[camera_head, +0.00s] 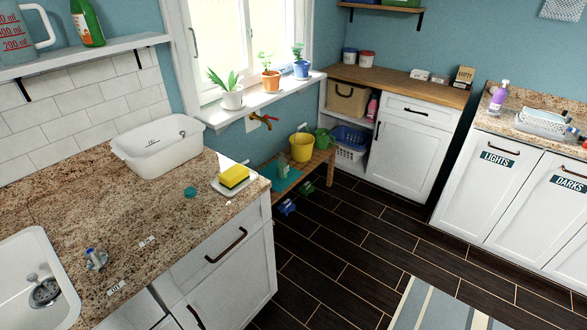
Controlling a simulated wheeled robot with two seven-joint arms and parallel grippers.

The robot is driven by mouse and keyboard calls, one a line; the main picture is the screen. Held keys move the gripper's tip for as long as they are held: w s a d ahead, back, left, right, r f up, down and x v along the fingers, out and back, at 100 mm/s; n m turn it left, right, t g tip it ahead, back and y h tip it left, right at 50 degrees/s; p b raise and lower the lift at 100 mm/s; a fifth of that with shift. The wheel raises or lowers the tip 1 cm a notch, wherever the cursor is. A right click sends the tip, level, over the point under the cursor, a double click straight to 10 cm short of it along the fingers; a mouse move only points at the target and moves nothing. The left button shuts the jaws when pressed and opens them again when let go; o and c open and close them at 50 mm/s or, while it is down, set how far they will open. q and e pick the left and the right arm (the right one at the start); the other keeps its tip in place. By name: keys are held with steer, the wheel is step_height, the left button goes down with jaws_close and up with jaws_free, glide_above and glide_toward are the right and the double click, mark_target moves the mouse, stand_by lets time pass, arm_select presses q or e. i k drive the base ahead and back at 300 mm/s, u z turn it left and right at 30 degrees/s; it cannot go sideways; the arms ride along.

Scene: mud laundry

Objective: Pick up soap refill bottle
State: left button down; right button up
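No bottle carries a label I can read as soap refill. A green bottle with an orange label (87,23) stands on the upper left wall shelf. A purple bottle with a pale top (498,97) stands upright on the right granite counter. A pink bottle (372,107) stands on the open shelf in the far corner, beside a basket. A small pale greenish bottle (283,166) stands on the low wooden bench under the window. I cannot tell which one is the soap refill bottle. Neither of my grippers is in view.
The left granite counter (75,205) holds a white basin (160,145), a yellow sponge on a dish (234,178) and a sink (30,280). Potted plants line the windowsill. A yellow bucket (301,147) stands on the bench. The dark floor (350,235) is mostly clear, with a striped rug in front.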

mark_target(282, 166)
steer(key=z, duration=0.9)
steer(key=k, duration=1.2)
steer(key=z, duration=0.75)
steer(key=i, duration=2.1)
steer(key=u, duration=0.65)
steer(key=i, duration=1.7)
steer(key=u, duration=1.5)
steer(key=i, duration=0.95)
steer(key=u, duration=1.6)
steer(key=i, duration=0.4)
steer(key=u, duration=0.2)
